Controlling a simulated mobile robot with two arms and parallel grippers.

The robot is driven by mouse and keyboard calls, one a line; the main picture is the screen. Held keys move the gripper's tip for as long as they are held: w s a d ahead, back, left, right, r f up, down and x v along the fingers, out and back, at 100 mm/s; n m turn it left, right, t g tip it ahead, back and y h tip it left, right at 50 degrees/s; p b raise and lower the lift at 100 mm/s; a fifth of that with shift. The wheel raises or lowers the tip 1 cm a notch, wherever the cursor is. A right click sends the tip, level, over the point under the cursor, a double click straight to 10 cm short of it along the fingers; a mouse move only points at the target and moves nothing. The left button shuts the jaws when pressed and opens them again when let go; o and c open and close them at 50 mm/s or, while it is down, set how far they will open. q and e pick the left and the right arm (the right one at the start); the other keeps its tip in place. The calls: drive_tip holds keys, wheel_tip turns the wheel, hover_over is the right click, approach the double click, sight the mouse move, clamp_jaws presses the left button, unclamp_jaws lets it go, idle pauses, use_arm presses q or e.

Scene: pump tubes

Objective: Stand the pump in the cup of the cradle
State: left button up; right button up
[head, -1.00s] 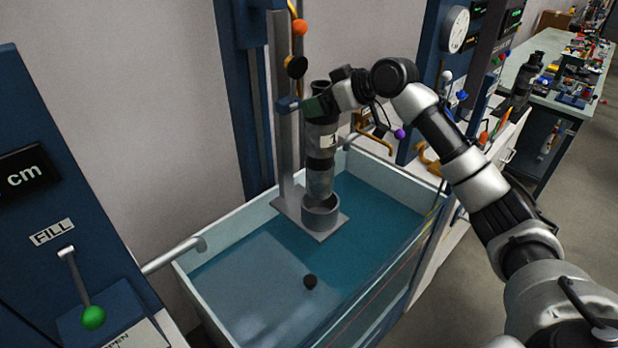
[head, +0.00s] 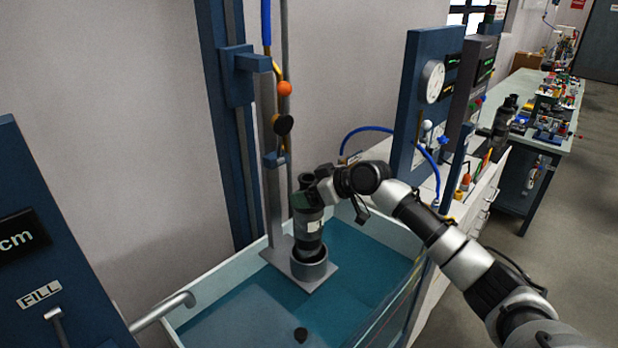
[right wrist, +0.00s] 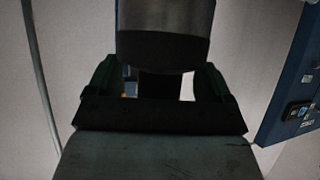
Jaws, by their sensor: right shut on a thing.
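The pump (head: 309,237) is a dark grey cylinder with a pale label. It stands about upright with its lower end inside the cup (head: 309,270) of the cradle, a grey ring on a flat plate (head: 285,257) over the water tank. Whether its base touches the cup's bottom is hidden. My right gripper (head: 307,200) is shut on the pump's upper part. In the right wrist view the pump (right wrist: 165,25) lies between the dark green fingers (right wrist: 155,82). My left gripper is not in view.
A blue post (head: 228,150) and a rail with an orange ball (head: 285,88) stand behind the pump. A panel with a gauge (head: 432,82) is at the right.

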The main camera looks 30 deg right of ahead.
drive_tip(key=shift+w, duration=0.1)
drive_tip(key=o, duration=1.5)
drive_tip(key=shift+f, duration=0.45)
drive_tip(key=shift+c, duration=0.2)
drive_tip(key=shift+o, duration=1.1)
drive_tip(key=shift+s, duration=0.2)
drive_tip(key=shift+o, duration=0.2)
drive_tip(key=shift+s+a+r, duration=0.1)
drive_tip(key=shift+r, duration=0.05)
drive_tip(key=shift+s+d, duration=0.15)
drive_tip(key=shift+d, duration=0.1)
drive_tip(key=b+v, duration=0.4)
drive_tip(key=v, duration=0.7)
drive_tip(key=shift+s+r, duration=0.2)
drive_tip(key=shift+r, duration=0.05)
